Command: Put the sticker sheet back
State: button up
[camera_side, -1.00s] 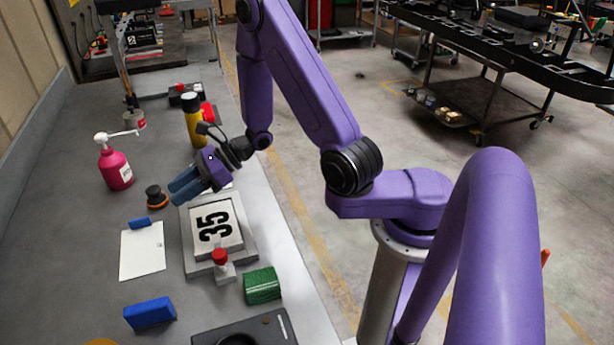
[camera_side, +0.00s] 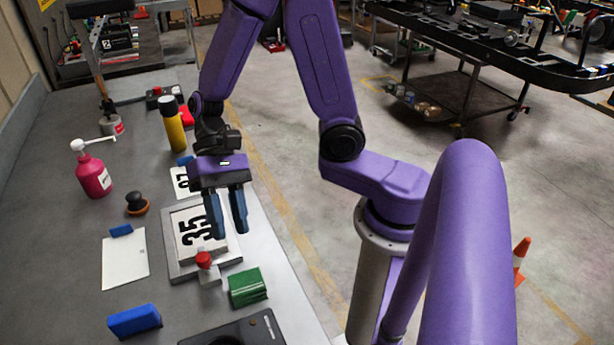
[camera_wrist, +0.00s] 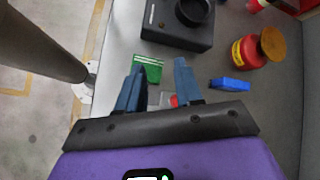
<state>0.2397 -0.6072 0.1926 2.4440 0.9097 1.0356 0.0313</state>
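A white sheet printed "35" (camera_side: 190,236) lies in a grey shallow tray (camera_side: 174,270) on the bench. A second white sheet with a partly visible black number (camera_side: 180,182) lies behind the tray, partly covered by my gripper. My gripper (camera_side: 226,231) points down over the right part of the tray, its two blue fingers apart with nothing between them. In the wrist view my gripper (camera_wrist: 158,80) is also open. I cannot tell exactly how high the fingertips are above the sheet.
Near the tray are a red-knobbed stamp (camera_side: 206,266), a green block (camera_side: 247,287), a blue block (camera_side: 134,320), a blank white sheet (camera_side: 125,262) and a round dark knob (camera_side: 137,203). A pink pump bottle (camera_side: 93,178) and yellow bottle (camera_side: 172,128) stand behind. A black device (camera_wrist: 178,25) lies in front.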

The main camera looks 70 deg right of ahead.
jog(key=s+d+r+n+t+h, duration=0.3)
jog(key=s+d+n, duration=0.6)
jog(key=n, duration=0.7)
jog(key=d+t+h, duration=0.2)
jog(key=h, duration=0.1)
jog(key=shift+s+r+n+t+h, duration=0.15)
jog(key=shift+s+n+t+h, duration=0.15)
jog(key=shift+s+n+t, duration=0.1)
